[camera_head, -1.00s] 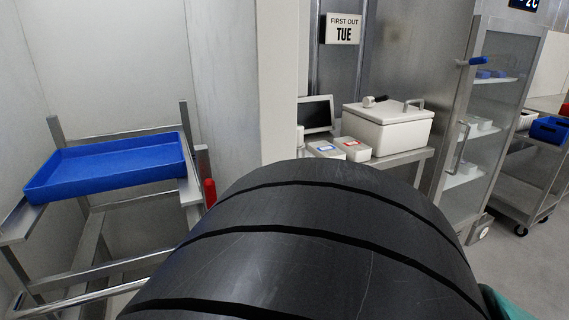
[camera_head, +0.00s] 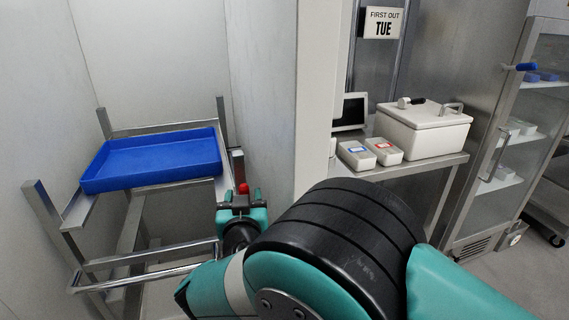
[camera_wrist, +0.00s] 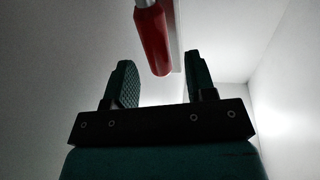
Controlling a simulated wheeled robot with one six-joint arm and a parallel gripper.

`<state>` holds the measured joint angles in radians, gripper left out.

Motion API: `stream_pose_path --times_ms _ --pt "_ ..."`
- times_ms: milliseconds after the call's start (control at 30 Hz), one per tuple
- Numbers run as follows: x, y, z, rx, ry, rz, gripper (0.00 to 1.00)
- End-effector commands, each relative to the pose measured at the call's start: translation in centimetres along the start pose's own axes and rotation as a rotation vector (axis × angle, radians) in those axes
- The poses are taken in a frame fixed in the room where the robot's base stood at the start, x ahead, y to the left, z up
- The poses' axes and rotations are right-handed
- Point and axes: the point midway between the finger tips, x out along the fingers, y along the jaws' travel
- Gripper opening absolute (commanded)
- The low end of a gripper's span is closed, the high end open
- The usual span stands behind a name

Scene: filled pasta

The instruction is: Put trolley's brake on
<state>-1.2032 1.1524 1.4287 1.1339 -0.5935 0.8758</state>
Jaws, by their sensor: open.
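The steel trolley (camera_head: 120,263) stands at the left with a blue tray (camera_head: 150,180) on its upper rails. A red-gripped lever (camera_head: 243,188), which looks like the brake handle, is at the trolley's right post. My gripper (camera_head: 243,197) is open in front of it and hides most of it in the head view. In the wrist view the red grip (camera_wrist: 153,38) hangs down from the top, and its rounded end shows between the two open fingers (camera_wrist: 160,75). It does not appear to touch either finger. How deep it sits between them I cannot tell.
Pale walls close in behind and left of the trolley, with a wall edge (camera_head: 312,100) right of it. A steel table (camera_head: 440,163) with a white lidded box (camera_head: 425,133) and small containers stands at the right, beside a glass-door cabinet (camera_head: 510,150).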

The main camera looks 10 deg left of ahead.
Motion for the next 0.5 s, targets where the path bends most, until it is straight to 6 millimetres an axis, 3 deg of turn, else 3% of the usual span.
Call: stream_pose_path --times_ms 200,500 --pt "3.3 0.1 -0.1 0.001 0.001 0.002 0.51" --pt "4.4 0.0 0.0 0.0 0.0 -0.001 0.51"
